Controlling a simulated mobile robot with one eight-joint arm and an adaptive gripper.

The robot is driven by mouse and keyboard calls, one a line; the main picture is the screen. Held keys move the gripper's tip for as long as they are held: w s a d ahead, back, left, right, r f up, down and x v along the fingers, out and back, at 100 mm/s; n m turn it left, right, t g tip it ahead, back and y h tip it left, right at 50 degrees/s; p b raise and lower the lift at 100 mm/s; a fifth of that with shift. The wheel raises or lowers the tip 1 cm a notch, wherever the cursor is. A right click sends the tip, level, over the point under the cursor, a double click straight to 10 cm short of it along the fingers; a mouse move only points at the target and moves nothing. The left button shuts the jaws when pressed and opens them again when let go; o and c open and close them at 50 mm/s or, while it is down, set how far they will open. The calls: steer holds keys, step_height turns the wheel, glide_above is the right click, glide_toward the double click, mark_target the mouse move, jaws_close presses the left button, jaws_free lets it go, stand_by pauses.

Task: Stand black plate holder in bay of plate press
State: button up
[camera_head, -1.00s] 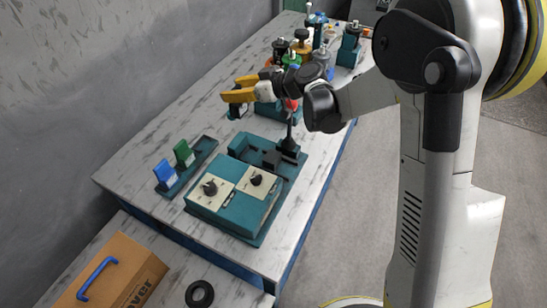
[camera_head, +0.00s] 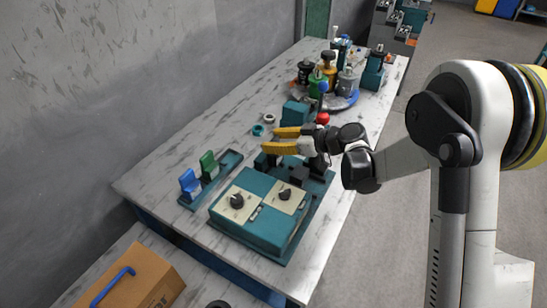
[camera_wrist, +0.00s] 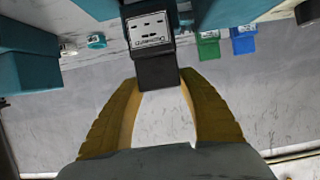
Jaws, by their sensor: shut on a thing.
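My gripper (camera_head: 274,140), with yellow fingers, is shut on the black plate holder. The wrist view shows the black plate holder (camera_wrist: 155,70) between the fingers, with a pale labelled face. In the head view its dark body is mostly hidden below the fingers. The plate press (camera_head: 262,238) is a teal box with two black knobs on pale panels and a red-ball lever behind it. My gripper is over the far end of the press, near its bay. I cannot tell whether the holder touches the bay.
A teal rack (camera_head: 229,164) left of the press bears a green holder (camera_head: 208,165) and a blue holder (camera_head: 190,184). Small rings (camera_head: 258,130) lie behind. A round stand (camera_head: 343,101) with several coloured parts is farther back. A cardboard box (camera_head: 150,280) is in front.

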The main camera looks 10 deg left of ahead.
steer(key=shift+f+b, duration=0.8)
steer(key=shift+f, duration=1.4)
steer(key=shift+f, duration=0.2)
steer(key=o, duration=1.1)
steer(key=shift+r, duration=0.1)
